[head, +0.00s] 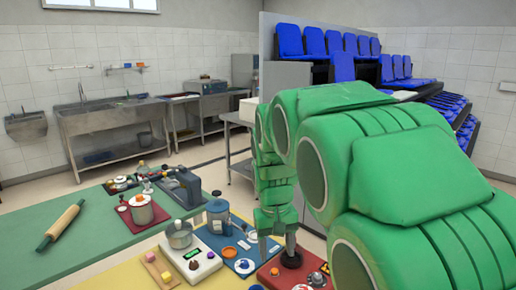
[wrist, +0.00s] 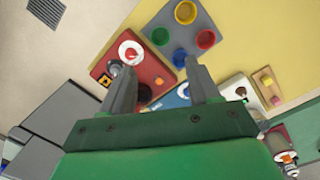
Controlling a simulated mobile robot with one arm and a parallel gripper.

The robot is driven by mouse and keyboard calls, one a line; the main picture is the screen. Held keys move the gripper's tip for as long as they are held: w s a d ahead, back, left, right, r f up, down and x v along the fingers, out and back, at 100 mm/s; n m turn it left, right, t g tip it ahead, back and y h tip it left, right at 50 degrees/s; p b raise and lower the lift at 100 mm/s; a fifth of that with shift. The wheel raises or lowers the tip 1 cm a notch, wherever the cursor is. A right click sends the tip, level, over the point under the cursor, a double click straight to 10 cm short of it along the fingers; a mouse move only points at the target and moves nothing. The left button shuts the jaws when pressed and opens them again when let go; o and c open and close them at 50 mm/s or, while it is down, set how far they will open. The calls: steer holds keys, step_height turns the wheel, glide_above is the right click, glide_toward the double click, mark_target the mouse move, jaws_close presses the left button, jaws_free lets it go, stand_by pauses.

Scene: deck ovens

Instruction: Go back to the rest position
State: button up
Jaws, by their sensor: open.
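My green arm fills the right of the head view and reaches down to my gripper (head: 291,248). It is above a red board (head: 268,279) on the table, near a black round knob (head: 291,260); whether it touches the knob is not clear. In the wrist view the two grey fingers of my gripper (wrist: 160,72) are spread apart with nothing between them. The red board (wrist: 161,77) shows behind and between them, with a white and red dial.
A grey board with coloured cups (wrist: 181,51) lies on the yellow surface.

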steer(key=s+d, duration=0.3)
steer(key=s, duration=0.7)
steer(key=s+d+f+m, duration=0.1)
steer(key=s+d, duration=0.3)
steer(key=s, duration=0.6)
steer(key=s+d+m+g, duration=0.1)
steer(key=s+d, duration=0.2)
steer(key=s, duration=0.7)
steer(key=shift+s+d+f+y, duration=0.25)
steer(key=shift+f+y, duration=0.05)
steer(key=shift+f, duration=0.1)
